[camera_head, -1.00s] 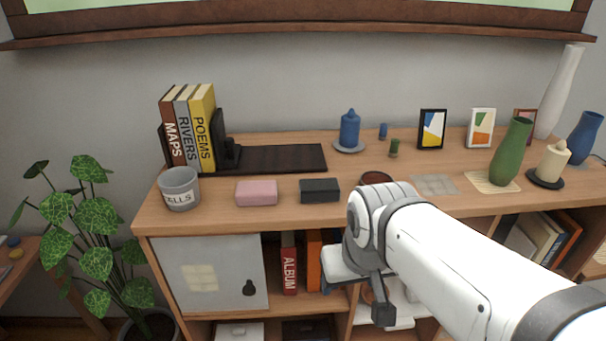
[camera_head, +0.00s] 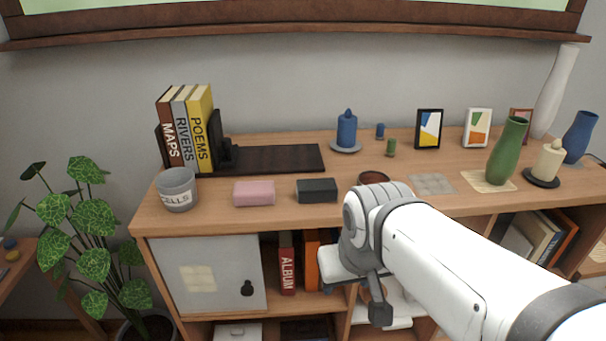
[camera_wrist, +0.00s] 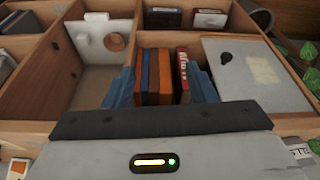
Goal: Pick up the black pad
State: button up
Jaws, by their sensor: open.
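The black pad (camera_head: 317,190) is a small dark block lying flat on the wooden cabinet top (camera_head: 225,212), near its front edge. A similar pink block (camera_head: 254,193) lies just left of it. My gripper (camera_wrist: 163,88) shows two blue fingers spread apart in the wrist view, with nothing held between them. In the head view my arm reaches in from the lower right, and its end hangs in front of the shelves, below and right of the pad. The fingers are mostly hidden there. I cannot make out the pad in the wrist view.
A labelled grey cup (camera_head: 177,190), upright books (camera_head: 184,128) and a dark flat mat (camera_head: 268,158) occupy the left. A brown bowl (camera_head: 374,178) sits right of the pad, partly behind my arm. A blue candle (camera_head: 347,130) stands behind; a green vase (camera_head: 507,151) stands farther right.

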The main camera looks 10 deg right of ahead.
aim_at(324, 189)
jog(key=z, duration=2.65)
jog(key=k, duration=2.05)
jog(key=u, duration=1.2)
jog(key=i, duration=1)
jog(key=u, duration=0.05)
